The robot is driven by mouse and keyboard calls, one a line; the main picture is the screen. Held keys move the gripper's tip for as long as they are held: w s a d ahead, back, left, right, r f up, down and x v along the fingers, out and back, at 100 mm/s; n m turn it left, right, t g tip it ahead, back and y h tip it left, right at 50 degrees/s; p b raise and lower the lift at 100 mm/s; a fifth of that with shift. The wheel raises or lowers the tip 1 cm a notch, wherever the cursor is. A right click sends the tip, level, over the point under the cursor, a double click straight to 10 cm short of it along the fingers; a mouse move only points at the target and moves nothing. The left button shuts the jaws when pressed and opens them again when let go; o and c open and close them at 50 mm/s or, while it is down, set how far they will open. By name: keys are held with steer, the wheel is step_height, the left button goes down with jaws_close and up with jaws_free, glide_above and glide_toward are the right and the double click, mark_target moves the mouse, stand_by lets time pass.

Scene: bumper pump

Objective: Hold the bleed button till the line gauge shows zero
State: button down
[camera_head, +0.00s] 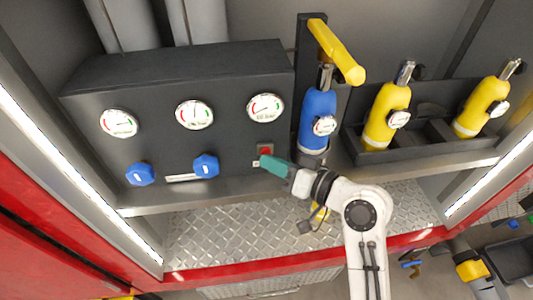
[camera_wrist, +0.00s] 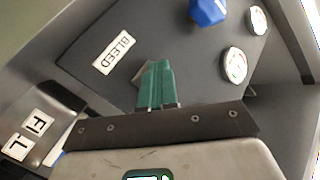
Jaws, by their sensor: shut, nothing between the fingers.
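The bleed button (camera_head: 265,149) is a small red button at the lower right of the black panel in the head view. My gripper (camera_head: 268,161) has its green fingers shut and empty, with the tips at the button's lower edge. In the wrist view, the shut fingers (camera_wrist: 156,75) hide the button and part of its plate, beside the BLEED label (camera_wrist: 115,52). I cannot tell whether they touch or press it. Three round gauges sit above: left (camera_head: 119,123), middle (camera_head: 194,114) and right (camera_head: 265,108). Their lettering and exact readings are too small to read.
Two blue knobs, left (camera_head: 140,174) and right (camera_head: 206,166), are on the panel. A blue bottle (camera_head: 318,120) with a yellow lever (camera_head: 336,52) stands right of it. Yellow bottles (camera_head: 386,115) (camera_head: 481,107) sit in a rack farther right. The diamond-plate shelf (camera_head: 220,235) is mostly clear.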

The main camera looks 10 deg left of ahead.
steer(key=shift+s+d, duration=0.3)
steer(key=shift+s, duration=0.6)
steer(key=shift+s+p, duration=0.1)
steer(key=shift+p, duration=0.2)
steer(key=s, duration=0.2)
steer(key=s+d+p, duration=0.1)
steer(key=s, duration=0.1)
steer(key=shift+s+d, duration=0.15)
steer(key=shift+s, duration=0.15)
